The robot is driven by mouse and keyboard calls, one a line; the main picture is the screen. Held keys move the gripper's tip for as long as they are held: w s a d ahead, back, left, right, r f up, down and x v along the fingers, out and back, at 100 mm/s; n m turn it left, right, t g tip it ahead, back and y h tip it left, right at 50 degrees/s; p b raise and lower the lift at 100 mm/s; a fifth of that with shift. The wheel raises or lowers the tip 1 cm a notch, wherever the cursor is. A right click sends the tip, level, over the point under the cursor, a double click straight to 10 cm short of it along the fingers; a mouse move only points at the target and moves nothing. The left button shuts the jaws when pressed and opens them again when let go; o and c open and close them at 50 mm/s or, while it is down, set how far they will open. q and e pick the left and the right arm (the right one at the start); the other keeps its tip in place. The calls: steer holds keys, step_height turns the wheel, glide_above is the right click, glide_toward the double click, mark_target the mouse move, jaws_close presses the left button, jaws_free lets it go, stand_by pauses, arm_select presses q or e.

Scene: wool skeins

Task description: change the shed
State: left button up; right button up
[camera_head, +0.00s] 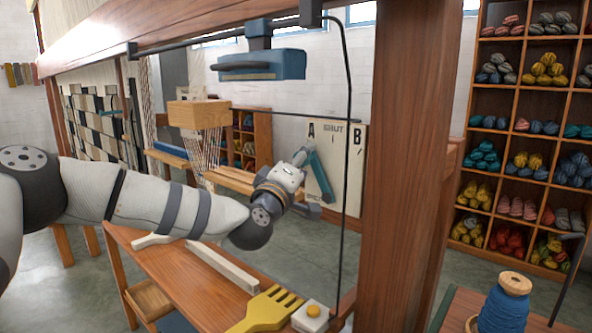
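My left arm reaches in from the left, and its gripper (307,184) is spread open in front of a pale board (350,165) marked "A", "SHUT" and "B". A teal bar (321,177), perhaps a lever handle, slants across the board's left part under the "A". The bar lies at the open fingers; I cannot tell whether they touch it. The fingers partly hide the board's left edge. The wooden loom frame (405,170) stands to the right of the board. My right gripper is not in view.
A blue thread spool (505,305) stands at lower right. A thin black rod (347,130) hangs before the board. Wool shelves (515,85) stand behind.

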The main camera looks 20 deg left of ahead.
arm_select(q)
steer(key=s+f, duration=0.2)
steer(key=s, duration=0.9)
steer(key=shift+a, duration=0.2)
